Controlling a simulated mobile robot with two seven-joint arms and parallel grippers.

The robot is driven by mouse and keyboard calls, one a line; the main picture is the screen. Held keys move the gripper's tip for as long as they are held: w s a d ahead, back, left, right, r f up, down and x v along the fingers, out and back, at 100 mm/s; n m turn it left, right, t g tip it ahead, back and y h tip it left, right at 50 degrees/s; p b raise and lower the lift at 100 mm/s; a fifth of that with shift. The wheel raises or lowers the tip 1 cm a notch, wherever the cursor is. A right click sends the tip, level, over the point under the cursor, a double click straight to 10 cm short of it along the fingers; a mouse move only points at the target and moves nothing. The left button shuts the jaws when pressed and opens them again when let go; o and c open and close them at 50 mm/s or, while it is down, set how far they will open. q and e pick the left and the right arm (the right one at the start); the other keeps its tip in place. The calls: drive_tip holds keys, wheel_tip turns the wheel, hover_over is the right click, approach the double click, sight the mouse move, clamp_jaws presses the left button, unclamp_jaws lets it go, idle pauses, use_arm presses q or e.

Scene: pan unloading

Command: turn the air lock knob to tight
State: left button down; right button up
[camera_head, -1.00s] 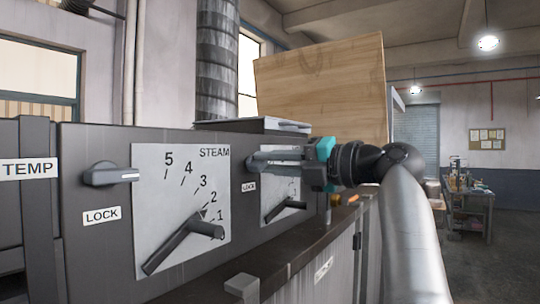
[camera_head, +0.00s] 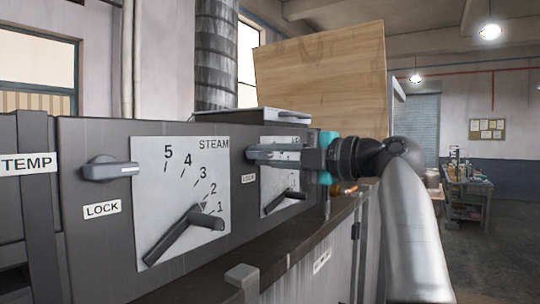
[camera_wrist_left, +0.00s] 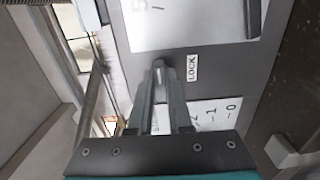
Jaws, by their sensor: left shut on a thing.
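The air lock knob (camera_wrist_left: 159,69) sits on the dark panel above a small "LOCK" label (camera_head: 249,179), beside the second dial plate (camera_head: 268,184). My left gripper (camera_head: 260,153) reaches it from the right and is shut on it. The fingers hide most of the knob in the head view. In the left wrist view the gripper's two fingers (camera_wrist_left: 162,82) close around the knob, with the "LOCK" label (camera_wrist_left: 193,68) just to the right. I cannot read the knob's exact setting. My right gripper is not in view.
A second lock knob (camera_head: 108,171) and the STEAM dial (camera_head: 184,230) with its dark pointer handle are on the panel to the left. A brown ledge (camera_head: 285,246) runs below the panel. A wooden board (camera_head: 320,85) stands behind.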

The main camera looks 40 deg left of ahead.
use_arm(q)
drive_tip(key=c, duration=0.8)
unclamp_jaws()
drive_tip(key=shift+c, duration=0.2)
drive_tip(key=shift+w+d, duration=0.1)
drive_tip(key=shift+d, duration=0.4)
drive_tip(key=w+d+b, duration=0.1)
drive_tip(key=d+b, duration=0.2)
drive_tip(key=d, duration=1.1)
drive_tip(key=shift+w, duration=0.25)
drive_tip(key=shift+d, duration=0.1)
